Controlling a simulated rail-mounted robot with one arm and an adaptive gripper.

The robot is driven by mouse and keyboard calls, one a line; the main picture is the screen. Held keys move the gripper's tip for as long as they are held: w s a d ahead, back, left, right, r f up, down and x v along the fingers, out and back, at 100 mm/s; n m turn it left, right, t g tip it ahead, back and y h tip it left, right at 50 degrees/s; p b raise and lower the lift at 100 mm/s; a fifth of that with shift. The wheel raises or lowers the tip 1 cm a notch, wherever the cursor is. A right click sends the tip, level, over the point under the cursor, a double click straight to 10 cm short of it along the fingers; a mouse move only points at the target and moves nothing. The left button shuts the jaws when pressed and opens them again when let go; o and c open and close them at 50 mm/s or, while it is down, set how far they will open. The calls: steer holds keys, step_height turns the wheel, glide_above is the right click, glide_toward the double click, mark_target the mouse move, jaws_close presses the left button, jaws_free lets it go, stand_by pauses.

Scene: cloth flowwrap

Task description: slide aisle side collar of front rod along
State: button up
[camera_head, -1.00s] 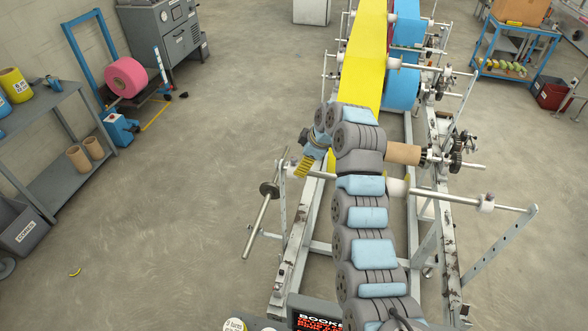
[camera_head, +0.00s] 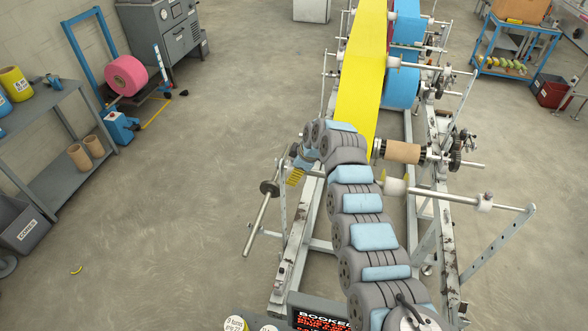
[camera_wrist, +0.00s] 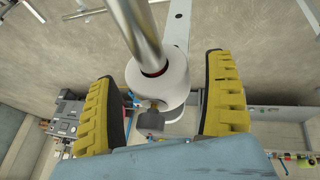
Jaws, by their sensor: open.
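In the wrist view a white round collar (camera_wrist: 160,80) sits around a shiny metal rod (camera_wrist: 140,30), with a grey thumb screw (camera_wrist: 150,117) on its near side. My gripper (camera_wrist: 167,105) is open, with one ridged yellow finger on each side of the collar and visible gaps between them. In the head view my gripper (camera_head: 295,177) is at the left end of the front rod (camera_head: 445,196), and my arm covers much of the rod's left part. I cannot clearly make out the aisle side collar there.
Another white collar (camera_head: 485,203) is near the rod's right end, and a wider pale piece (camera_head: 396,187) sits mid-rod. A cardboard core (camera_head: 402,152) and yellow web (camera_head: 362,75) lie behind.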

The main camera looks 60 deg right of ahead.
steer(key=shift+w+f, duration=0.2)
steer(key=shift+f, duration=0.2)
steer(key=shift+d, duration=0.1)
steer(key=c, duration=1.3)
steer(key=shift+o, duration=0.2)
steer(key=shift+s, duration=0.15)
steer(key=shift+s+d+b, duration=0.2)
steer(key=shift+s+b, duration=0.2)
steer(key=shift+s, duration=0.1)
steer(key=shift+s+d+b, duration=0.25)
steer(key=shift+s+b, duration=0.2)
steer(key=shift+s, duration=0.8)
